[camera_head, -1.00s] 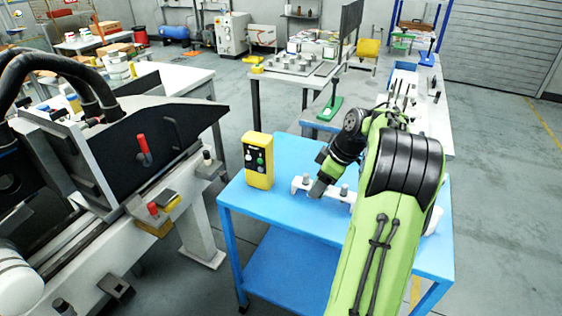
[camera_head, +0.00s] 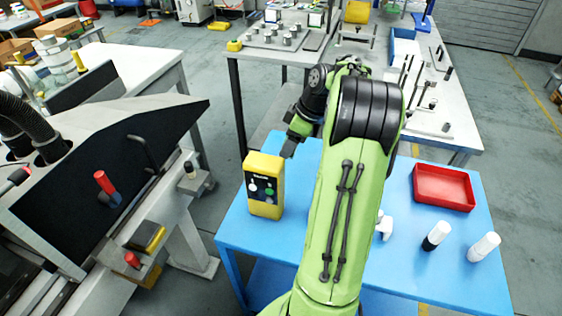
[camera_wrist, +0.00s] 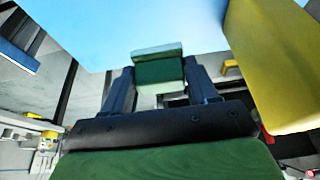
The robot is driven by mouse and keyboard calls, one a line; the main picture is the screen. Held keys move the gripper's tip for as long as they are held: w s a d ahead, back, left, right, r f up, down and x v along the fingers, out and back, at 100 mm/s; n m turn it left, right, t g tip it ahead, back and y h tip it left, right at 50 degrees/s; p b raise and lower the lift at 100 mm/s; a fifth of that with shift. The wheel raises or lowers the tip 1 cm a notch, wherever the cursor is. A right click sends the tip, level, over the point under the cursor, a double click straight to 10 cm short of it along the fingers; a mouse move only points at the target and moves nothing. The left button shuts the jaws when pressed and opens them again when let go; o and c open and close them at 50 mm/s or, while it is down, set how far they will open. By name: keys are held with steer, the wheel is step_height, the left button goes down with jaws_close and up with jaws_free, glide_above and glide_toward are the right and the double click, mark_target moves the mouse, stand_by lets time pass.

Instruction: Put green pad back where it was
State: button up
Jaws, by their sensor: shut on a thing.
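The green pad (camera_wrist: 160,73) is a small block with a dark green face and a paler top edge, seen in the wrist view between my two fingers. My gripper (camera_head: 289,152) is shut on it. In the head view the gripper is above the far left part of the blue table (camera_head: 250,232), just behind and right of the top of the yellow button box (camera_head: 265,187). The pad cannot be made out in the head view. The yellow box also shows large at the right of the wrist view (camera_wrist: 275,65).
A machine with a dark sloped panel (camera_head: 95,190) and red handles stands at left. A red tray (camera_head: 443,188) and two white-capped bottles (camera_head: 436,236) (camera_head: 484,247) are on the blue table's right side. A grey bench (camera_head: 445,128) stands behind. My arm hides the table's middle.

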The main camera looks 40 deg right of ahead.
mark_target(290, 176)
step_height(290, 176, down, 10)
steer(key=b, duration=0.3)
steer(key=shift+s+r, duration=0.15)
steer(key=shift+r, duration=0.05)
steer(key=o, duration=1)
steer(key=p+v, duration=0.4)
steer(key=v, duration=0.8)
steer(key=shift+r, duration=0.2)
